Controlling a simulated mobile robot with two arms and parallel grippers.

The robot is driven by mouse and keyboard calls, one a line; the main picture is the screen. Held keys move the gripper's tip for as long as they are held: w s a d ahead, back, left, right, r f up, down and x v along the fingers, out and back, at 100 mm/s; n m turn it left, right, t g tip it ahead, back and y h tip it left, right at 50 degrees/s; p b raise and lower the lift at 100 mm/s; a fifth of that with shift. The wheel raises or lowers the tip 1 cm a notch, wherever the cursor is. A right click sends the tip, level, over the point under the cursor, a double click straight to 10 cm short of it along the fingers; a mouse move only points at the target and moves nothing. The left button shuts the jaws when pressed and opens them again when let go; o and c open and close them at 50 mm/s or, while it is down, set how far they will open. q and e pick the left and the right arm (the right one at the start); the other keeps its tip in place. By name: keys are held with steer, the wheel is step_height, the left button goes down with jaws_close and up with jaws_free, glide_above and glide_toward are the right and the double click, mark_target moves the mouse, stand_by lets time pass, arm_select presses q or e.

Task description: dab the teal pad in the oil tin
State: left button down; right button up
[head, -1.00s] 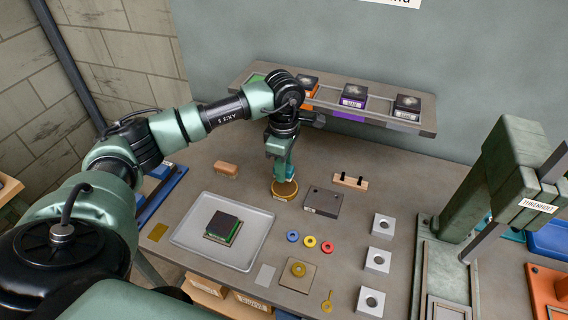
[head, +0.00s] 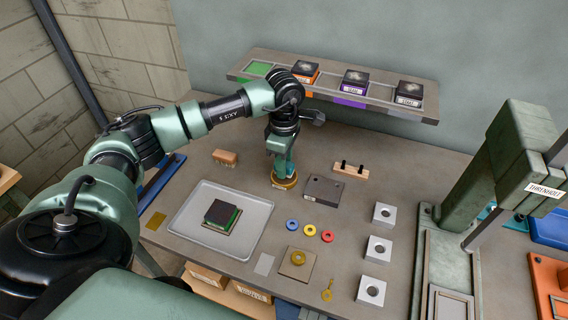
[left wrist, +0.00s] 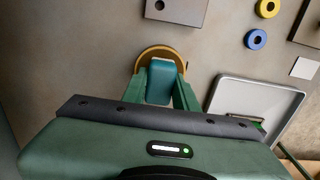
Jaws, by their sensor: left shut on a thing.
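The oil tin (head: 286,184) is a low, round, gold-coloured tin on the bench. It also shows in the left wrist view (left wrist: 150,53), beyond my fingertips. My left gripper (head: 281,170) points down at the tin and is shut on the teal pad (left wrist: 160,82). In the left wrist view the pad sits between the two green fingers, with its far end over the tin. Its lower end is hidden, so I cannot tell whether it touches the inside of the tin. My right gripper is out of view.
A dark block (head: 324,190) stands close right of the tin, and a brown brush (head: 225,157) lies to its left. A grey tray (head: 182,223) with a dark-topped green block is nearer me. A shelf (head: 300,73) runs behind; the press (head: 505,165) stands right.

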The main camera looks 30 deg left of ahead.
arm_select(q)
steer(key=shift+f, duration=0.1)
steer(key=shift+f+b, duration=0.25)
steer(key=shift+b, duration=0.1)
steer(key=shift+f, duration=0.1)
stand_by(0.6)
steer(key=shift+f+b, duration=0.1)
steer(key=shift+b, duration=0.2)
stand_by(0.6)
stand_by(0.4)
steer(key=shift+r+p, duration=1.85)
steer(key=shift+r, duration=1.75)
